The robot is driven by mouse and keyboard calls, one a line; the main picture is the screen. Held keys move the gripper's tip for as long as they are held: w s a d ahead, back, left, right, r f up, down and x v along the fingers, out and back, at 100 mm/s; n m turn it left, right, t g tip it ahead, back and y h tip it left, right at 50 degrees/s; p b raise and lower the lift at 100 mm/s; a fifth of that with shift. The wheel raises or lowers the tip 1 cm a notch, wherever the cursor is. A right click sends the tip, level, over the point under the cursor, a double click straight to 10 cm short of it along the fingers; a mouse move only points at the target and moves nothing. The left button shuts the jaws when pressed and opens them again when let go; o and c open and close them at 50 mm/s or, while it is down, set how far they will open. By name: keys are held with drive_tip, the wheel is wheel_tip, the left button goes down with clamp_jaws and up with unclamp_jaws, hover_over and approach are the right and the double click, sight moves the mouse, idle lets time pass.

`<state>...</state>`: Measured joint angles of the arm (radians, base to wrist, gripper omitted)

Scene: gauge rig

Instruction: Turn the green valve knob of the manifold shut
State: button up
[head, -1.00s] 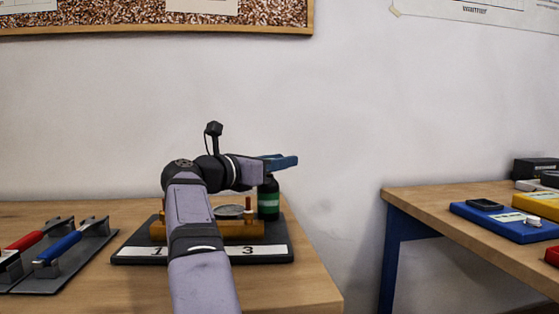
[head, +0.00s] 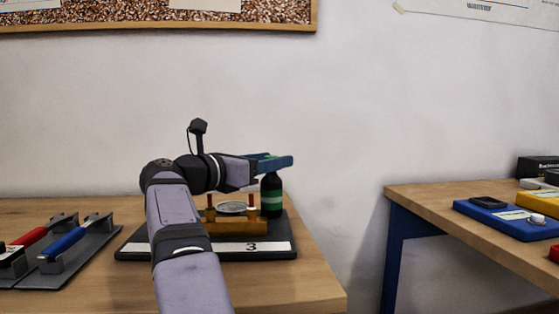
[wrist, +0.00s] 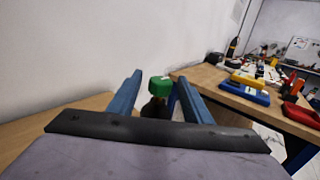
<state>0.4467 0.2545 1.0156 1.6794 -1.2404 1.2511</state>
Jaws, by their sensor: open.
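The manifold, a brass-coloured block (head: 236,228) with short posts and a round grey disc on top, sits on a dark board. My gripper (head: 284,161) is open and empty, with blue fingers, above the back right of the board. A dark bottle-like cylinder (head: 272,198) with a green band stands under the fingers; they hide its top in the head view. In the wrist view a round green top (wrist: 160,84) on a dark body shows between the open fingers, apart from both. I cannot tell whether this green top is the valve knob; no other green knob shows.
The dark board (head: 283,254) with a white number strip lies near the right end of the wooden table (head: 318,291). Red-handled and blue-handled tools (head: 62,243) lie at left. A second table (head: 432,209) with a blue tray stands right, across a gap. The wall is behind.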

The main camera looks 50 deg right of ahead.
drive_tip(key=a, duration=0.3)
drive_tip(key=shift+w, duration=0.15)
idle(0.4)
